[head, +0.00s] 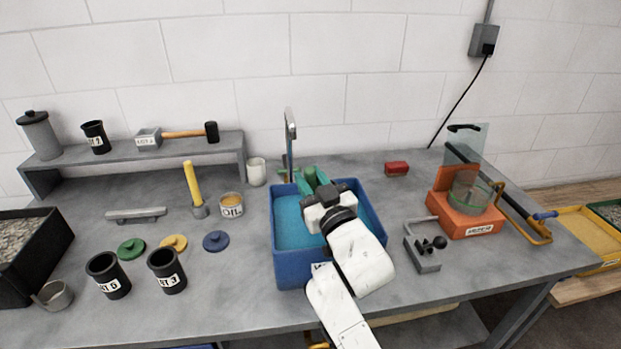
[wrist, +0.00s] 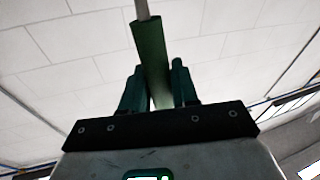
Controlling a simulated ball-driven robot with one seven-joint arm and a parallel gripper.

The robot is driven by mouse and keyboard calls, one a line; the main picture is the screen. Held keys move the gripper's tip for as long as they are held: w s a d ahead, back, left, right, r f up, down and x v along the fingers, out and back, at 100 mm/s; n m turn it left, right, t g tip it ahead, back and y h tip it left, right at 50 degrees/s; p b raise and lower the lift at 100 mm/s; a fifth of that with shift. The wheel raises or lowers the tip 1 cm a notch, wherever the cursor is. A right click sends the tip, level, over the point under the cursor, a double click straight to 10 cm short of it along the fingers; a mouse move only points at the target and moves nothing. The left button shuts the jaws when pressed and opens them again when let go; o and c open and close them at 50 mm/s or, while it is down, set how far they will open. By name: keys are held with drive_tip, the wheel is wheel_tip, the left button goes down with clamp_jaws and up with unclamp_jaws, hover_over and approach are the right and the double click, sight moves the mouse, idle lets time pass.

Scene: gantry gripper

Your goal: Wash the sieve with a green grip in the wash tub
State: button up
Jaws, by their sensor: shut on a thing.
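My gripper (head: 316,186) is over the back part of the blue wash tub (head: 292,270), which holds blue water. In the wrist view my gripper (wrist: 157,72) has its green fingers shut on a green grip (wrist: 148,48). A thin grey shaft (wrist: 142,8) runs on from the grip and leaves the top of the picture. The sieve's bowl is outside the wrist view, and I cannot make it out in the head view. The grip (head: 311,178) shows in the head view just beyond my gripper.
A tall grey upright piece (head: 290,135) stands behind the tub. A white cup (head: 256,171) and an oil tin (head: 232,205) are left of it. A grey fixture with black knobs (head: 424,250) and an orange machine (head: 466,214) are to the right.

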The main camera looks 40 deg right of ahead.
wheel_tip(320, 180, down, 10)
drive_tip(key=b, duration=0.8)
drive_tip(key=shift+r, duration=0.35)
drive_tip(key=shift+r, duration=0.2)
drive_tip(key=shift+f, duration=0.2)
idle(0.4)
drive_tip(key=shift+f+b, duration=0.2)
drive_tip(key=shift+b, duration=0.15)
drive_tip(key=shift+r+p, duration=0.35)
drive_tip(key=shift+r, duration=0.1)
